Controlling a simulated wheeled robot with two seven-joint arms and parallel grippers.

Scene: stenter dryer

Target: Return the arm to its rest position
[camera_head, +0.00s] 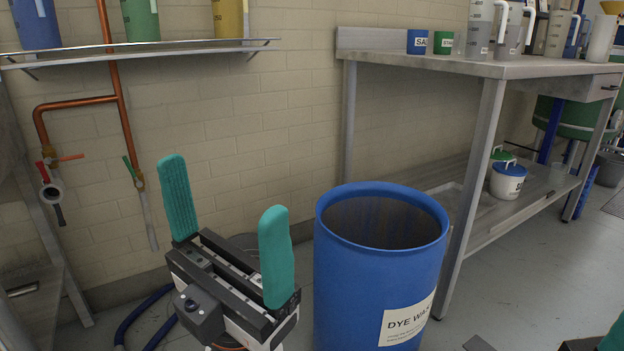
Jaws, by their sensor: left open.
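My left gripper (225,186) stands upright in the lower left middle of the head view. Its two teal fingers are wide apart with nothing between them. It is just left of the blue drum and looks clear of it. A teal piece (613,336) at the bottom right corner looks like part of my right gripper. The rest of that gripper is cut off, so its jaws cannot be judged.
A blue drum (342,275) with a "DYE WAX"-like label stands right of the left gripper. A metal table (440,66) with jugs and cups is behind it. A wall shelf (140,53), copper pipes (118,80) and a blue hose (135,312) are at left. Floor shows at right.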

